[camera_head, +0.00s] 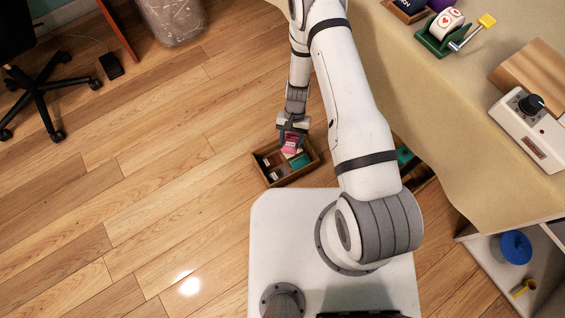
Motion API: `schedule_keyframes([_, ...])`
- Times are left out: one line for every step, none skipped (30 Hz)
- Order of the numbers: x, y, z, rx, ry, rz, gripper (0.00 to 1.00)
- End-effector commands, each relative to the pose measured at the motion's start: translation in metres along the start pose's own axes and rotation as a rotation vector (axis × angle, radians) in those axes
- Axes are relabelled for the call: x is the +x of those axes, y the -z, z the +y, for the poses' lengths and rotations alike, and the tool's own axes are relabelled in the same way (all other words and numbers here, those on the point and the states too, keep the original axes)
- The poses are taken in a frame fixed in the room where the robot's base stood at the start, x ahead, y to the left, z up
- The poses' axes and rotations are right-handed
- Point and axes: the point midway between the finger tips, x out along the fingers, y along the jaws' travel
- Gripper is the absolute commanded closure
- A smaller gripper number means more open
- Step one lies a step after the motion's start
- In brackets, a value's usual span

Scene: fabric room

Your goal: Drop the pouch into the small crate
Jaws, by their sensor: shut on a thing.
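A small brown wooden crate (287,182) stands on the floor in front of my white base. It holds a few small items, one of them teal, and has dividers or dark gaps inside. My gripper (291,140) points down over the crate's far part. It is shut on a pink-red pouch (290,150), which hangs at or above the crate's opening. I cannot tell how high the pouch is above the contents. My gripper and the pouch hide part of the crate's inside.
A shelf with a blue round item (515,247) is lower right. An office chair (40,95) stands upper left. The left floor is clear.

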Motion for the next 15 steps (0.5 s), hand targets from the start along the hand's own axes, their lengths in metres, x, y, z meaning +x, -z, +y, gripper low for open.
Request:
schedule_keyframes([0.010, 0.004, -0.001, -0.002, -0.001, -0.001, 0.74])
schedule_keyframes([0.014, 0.005, -0.001, -0.003, -0.001, -0.001, 0.74])
schedule_keyframes([0.018, 0.007, -0.001, -0.004, -0.002, 0.000, 0.74])
schedule_keyframes([0.022, 0.008, -0.002, -0.005, -0.002, 0.000, 0.74])
schedule_keyframes([0.025, 0.009, -0.002, -0.005, -0.002, 0.000, 0.74])
schedule_keyframes([0.029, 0.011, -0.002, -0.006, -0.002, 0.000, 0.74])
schedule_keyframes([0.031, 0.012, -0.002, -0.006, -0.002, 0.000, 0.74])
schedule_keyframes([0.033, 0.013, -0.002, -0.006, -0.002, 0.000, 0.74])
schedule_keyframes([0.035, 0.014, -0.002, -0.006, -0.002, 0.000, 0.74])
schedule_keyframes([0.037, 0.014, -0.002, -0.006, -0.002, 0.001, 0.74])
schedule_keyframes([0.037, 0.015, -0.002, -0.006, -0.002, 0.001, 0.74])
schedule_keyframes([0.037, 0.015, -0.003, -0.007, -0.002, 0.001, 0.74])
schedule_keyframes([0.037, 0.015, -0.003, -0.007, -0.002, 0.001, 0.74])
schedule_keyframes([0.037, 0.015, -0.003, -0.007, -0.002, 0.001, 0.74])
schedule_keyframes([0.037, 0.015, -0.003, -0.007, -0.002, 0.001, 0.74])
